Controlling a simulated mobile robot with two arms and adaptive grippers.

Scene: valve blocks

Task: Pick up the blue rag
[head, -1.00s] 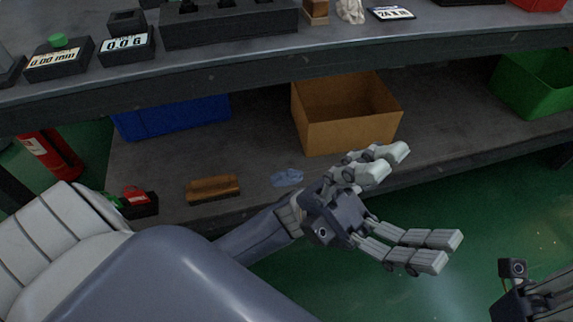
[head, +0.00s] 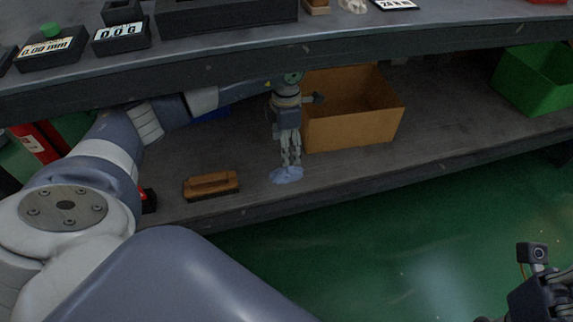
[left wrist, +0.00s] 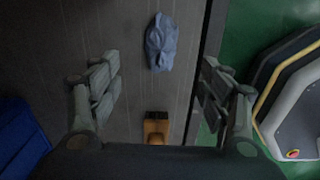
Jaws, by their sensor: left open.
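The crumpled light-blue rag (head: 287,175) lies on the lower shelf, left of and in front of the brown box. My left gripper (head: 290,160) points down just above the rag, its fingertips overlapping the rag's far edge in the head view; contact cannot be told. In the left wrist view, the rag (left wrist: 161,42) lies at the top middle, between the lines of the spread fingers and free of them. The left gripper (left wrist: 160,68) is open and empty. My right gripper (head: 545,290) is partly cut off at the lower right, its fingers not clear.
A wooden brush (head: 212,185) lies left of the rag, also in the left wrist view (left wrist: 156,127). The brown box (head: 352,128) stands close behind my left gripper. The workbench top (head: 330,35) overhangs the shelf. A green bin (head: 540,80) is at right.

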